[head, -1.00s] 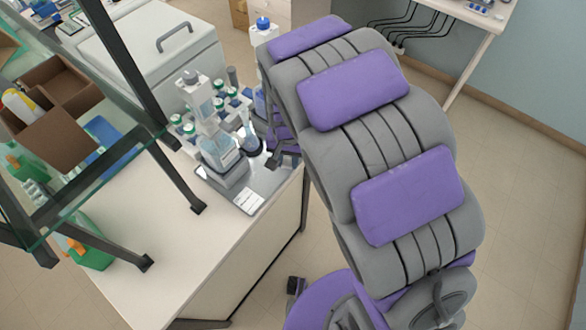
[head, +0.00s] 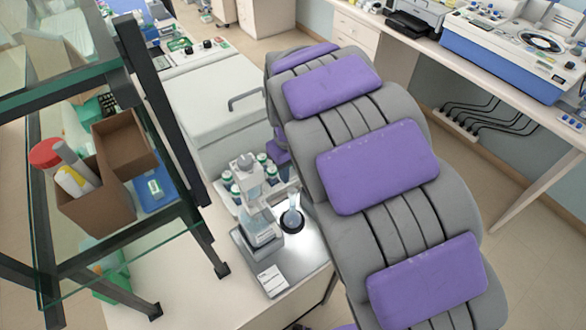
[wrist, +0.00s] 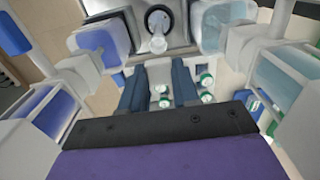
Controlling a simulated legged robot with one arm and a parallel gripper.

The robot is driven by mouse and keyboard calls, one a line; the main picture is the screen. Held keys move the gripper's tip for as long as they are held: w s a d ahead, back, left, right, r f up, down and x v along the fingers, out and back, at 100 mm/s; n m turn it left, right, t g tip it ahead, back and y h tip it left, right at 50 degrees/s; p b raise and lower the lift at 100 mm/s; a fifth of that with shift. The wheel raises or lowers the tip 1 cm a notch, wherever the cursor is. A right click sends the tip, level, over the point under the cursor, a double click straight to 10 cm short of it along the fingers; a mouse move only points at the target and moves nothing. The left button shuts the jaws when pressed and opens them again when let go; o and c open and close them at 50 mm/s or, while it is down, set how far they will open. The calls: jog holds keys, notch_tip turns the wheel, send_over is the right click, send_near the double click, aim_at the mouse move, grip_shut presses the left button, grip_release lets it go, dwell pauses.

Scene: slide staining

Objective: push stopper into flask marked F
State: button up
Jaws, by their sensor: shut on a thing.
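A small clear flask (head: 291,217) stands upright in a dark round spot on a grey metal tray (head: 312,246), partly beside my arm. It also shows in the wrist view (wrist: 158,44), beyond my fingertips. I cannot read any letter F on it. My gripper (wrist: 159,72) shows in the wrist view with its two dark blue fingers around a narrow gap. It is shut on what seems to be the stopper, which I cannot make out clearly. The gripper is hidden in the head view behind my purple and grey arm.
A white-topped dispenser bottle (head: 262,236) stands just left of the flask. Several green-capped bottles (head: 226,180) stand behind it. A white label card (head: 272,281) lies at the tray's front. A glass shelf with brown boxes (head: 127,143) is at left. A white lidded unit (head: 222,108) stands behind.

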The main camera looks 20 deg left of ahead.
jog(key=shift+a+f, duration=0.1)
jog(key=shift+f, duration=0.75)
jog(key=shift+d+f+b, duration=0.25)
jog(key=shift+f+b, duration=0.05)
jog(key=shift+f, duration=0.3)
jog(key=shift+d+f+b, duration=0.2)
jog(key=shift+f+b, duration=0.1)
jog(key=shift+f, duration=0.3)
jog(key=shift+w+a+f, duration=0.1)
jog(key=shift+f, duration=0.15)
jog(key=shift+a, duration=0.1)
jog(key=shift+a, duration=0.15)
jog(key=shift+d, duration=0.35)
jog(key=shift+a+f, duration=0.15)
jog(key=shift+f, duration=0.55)
dwell(0.5)
jog(key=o, duration=1.1)
